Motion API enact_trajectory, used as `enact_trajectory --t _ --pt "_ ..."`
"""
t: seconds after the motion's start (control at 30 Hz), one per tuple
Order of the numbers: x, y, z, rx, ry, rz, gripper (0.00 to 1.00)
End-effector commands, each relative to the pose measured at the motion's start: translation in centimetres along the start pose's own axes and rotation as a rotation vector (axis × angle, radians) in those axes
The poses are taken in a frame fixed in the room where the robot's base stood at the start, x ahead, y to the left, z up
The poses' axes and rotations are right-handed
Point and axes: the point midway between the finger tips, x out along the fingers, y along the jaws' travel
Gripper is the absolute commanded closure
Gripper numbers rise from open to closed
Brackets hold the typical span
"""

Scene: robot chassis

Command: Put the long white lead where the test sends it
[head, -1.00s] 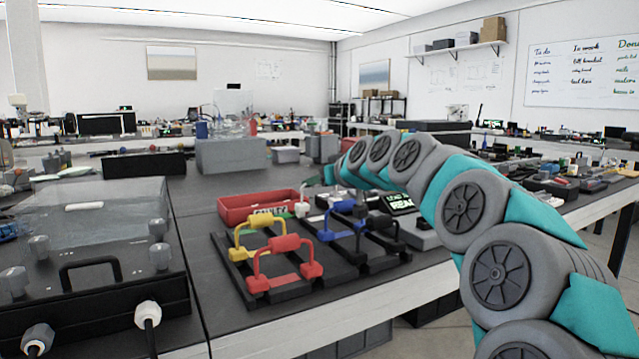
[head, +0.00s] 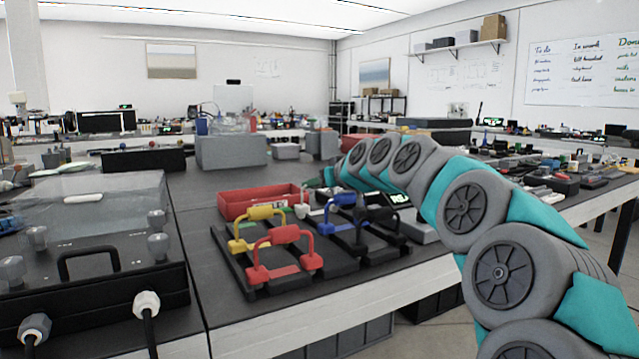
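My arm reaches in from the right, and its far end, my gripper (head: 322,182), is small and dark above the bench behind the coloured handles. I cannot make out its fingers or whether they hold anything. A small white piece (head: 301,210) shows just below it, beside the red bin; I cannot tell whether it is part of the long white lead. The red bin (head: 236,208) has a white label, unreadable now. A dark display with green-white text (head: 397,198) is mostly hidden behind my arm. No long white lead is clearly visible.
A black rack (head: 240,276) with yellow (head: 260,213), red (head: 285,234), blue (head: 344,199) and black (head: 377,213) handles stands at the bench's front. A black case (head: 90,290) with a clear lid sits left. Grey boxes (head: 231,151) stand behind. Bare bench lies left of the bin.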

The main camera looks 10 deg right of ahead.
Motion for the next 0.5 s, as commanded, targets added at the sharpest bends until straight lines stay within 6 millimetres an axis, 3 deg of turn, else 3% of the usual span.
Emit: enact_trajectory --t 0.37,0.4,0.5 --pt "0.34 -0.02 0.92 0.0 -0.001 0.0 1.0" --pt "0.31 -0.01 0.81 0.0 -0.001 0.0 0.44" --pt "0.29 -0.01 0.79 0.0 0.0 0.0 0.32"
